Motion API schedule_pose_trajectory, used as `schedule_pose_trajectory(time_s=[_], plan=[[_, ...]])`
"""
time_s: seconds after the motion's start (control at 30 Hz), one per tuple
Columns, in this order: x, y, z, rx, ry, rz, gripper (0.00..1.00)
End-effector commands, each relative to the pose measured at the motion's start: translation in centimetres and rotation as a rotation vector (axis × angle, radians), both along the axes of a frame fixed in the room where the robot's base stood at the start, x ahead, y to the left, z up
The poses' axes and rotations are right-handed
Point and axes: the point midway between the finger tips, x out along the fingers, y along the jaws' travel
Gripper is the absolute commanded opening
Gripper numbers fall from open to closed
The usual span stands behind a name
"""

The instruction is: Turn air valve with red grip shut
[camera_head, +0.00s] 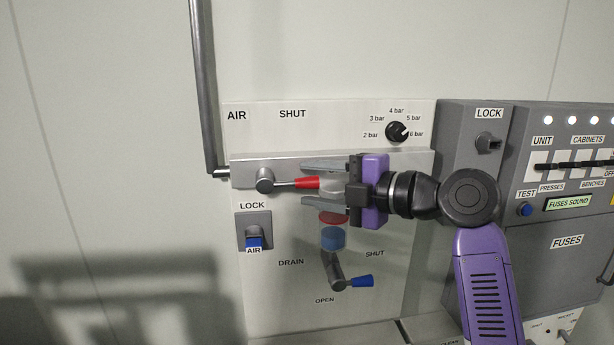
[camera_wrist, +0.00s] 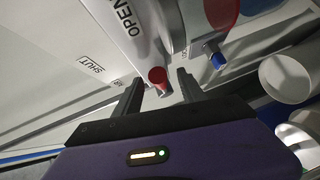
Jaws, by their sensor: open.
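The air valve sits on a metal bar on the panel, with its round pivot (camera_head: 265,180) at the left. Its lever points right, level, and ends in a red grip (camera_head: 307,183). The SHUT label (camera_head: 292,114) is above the lever. My gripper (camera_head: 304,183) is open, one finger above and one below the red grip, with a gap to each. In the wrist view the red grip (camera_wrist: 157,77) shows end-on between the two fingertips (camera_wrist: 159,80). An OPEN label (camera_wrist: 123,20) is near it there; my gripper hides that area in the head view.
Below is a drain valve with a blue grip (camera_head: 362,281), pointing right and slightly up. A pressure knob (camera_head: 397,131) is above my gripper. A lock with a blue tab (camera_head: 253,242) is below the pivot. A grey fuse cabinet (camera_head: 565,240) stands at right.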

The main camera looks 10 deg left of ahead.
Motion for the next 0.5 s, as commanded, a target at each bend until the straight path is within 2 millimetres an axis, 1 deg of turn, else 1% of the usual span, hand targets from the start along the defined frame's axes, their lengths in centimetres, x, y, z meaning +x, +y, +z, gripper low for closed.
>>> schedule_pose_trajectory(time_s=[0.03,0.2,0.47,0.5], plan=[[0.3,0.6,0.2,0.0,0.0,0.002,0.48],[0.8,1.5,-0.1,0.001,0.0,0.0,0.48],[0.9,1.7,-0.3,0.001,0.0,0.0,0.48],[0.9,1.7,-0.3,0.001,0.0,0.0,0.44]])
